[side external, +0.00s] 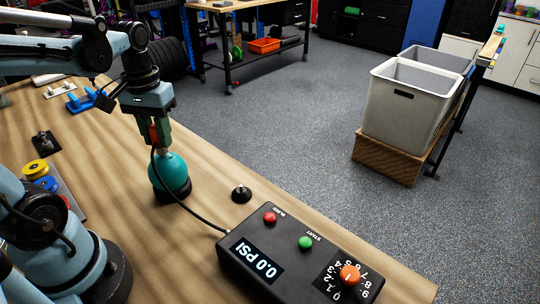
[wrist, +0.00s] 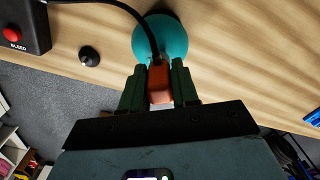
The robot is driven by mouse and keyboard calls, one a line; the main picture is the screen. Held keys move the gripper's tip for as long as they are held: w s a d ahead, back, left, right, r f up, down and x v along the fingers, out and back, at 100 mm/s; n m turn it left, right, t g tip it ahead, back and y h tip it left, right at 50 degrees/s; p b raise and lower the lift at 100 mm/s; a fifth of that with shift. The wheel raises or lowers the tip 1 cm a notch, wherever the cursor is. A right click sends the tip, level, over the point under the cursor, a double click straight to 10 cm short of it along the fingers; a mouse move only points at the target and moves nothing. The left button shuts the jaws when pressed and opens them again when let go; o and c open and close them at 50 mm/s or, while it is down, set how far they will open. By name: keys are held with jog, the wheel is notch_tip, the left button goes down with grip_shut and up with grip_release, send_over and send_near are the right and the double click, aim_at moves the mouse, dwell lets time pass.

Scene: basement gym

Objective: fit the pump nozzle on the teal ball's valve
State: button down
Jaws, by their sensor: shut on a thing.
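The teal ball (side external: 172,174) sits in a dark ring-shaped holder on the wooden bench, and it shows at the top of the wrist view (wrist: 172,38). My gripper (side external: 158,138) points down just above the ball and is shut on the orange pump nozzle (wrist: 160,82). A black hose runs from the nozzle to the pump box (side external: 240,278), whose display reads 0.0 PSI. The nozzle's lower end is at or very near the top of the ball. The valve is hidden, so I cannot tell whether the nozzle is on it.
A small black knob-like piece (side external: 241,194) stands between ball and pump box. Yellow and blue discs (side external: 37,168) and a blue item (side external: 88,101) lie on the bench at left. The bench edge (side external: 330,231) drops to the floor; grey bins (side external: 405,100) stand beyond.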

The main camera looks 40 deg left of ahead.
jog(key=shift+f, duration=0.5)
jog(key=c, duration=0.8)
grip_release()
notch_tip(320, 180, up, 12)
jog(key=shift+r, duration=0.1)
jog(key=w+d+f+m+t, duration=0.1)
jog(key=d+f+m+t, duration=0.1)
jog(key=d+f, duration=0.1)
jog(key=w+d+f+m+t, duration=0.1)
jog(key=d+f+m+t, duration=0.1)
jog(key=d+f, duration=0.1)
jog(key=w+d+f+m+t, duration=0.2)
jog(key=d+f+t, duration=0.1)
jog(key=d+f, duration=0.1)
jog(key=shift+f, duration=0.45)
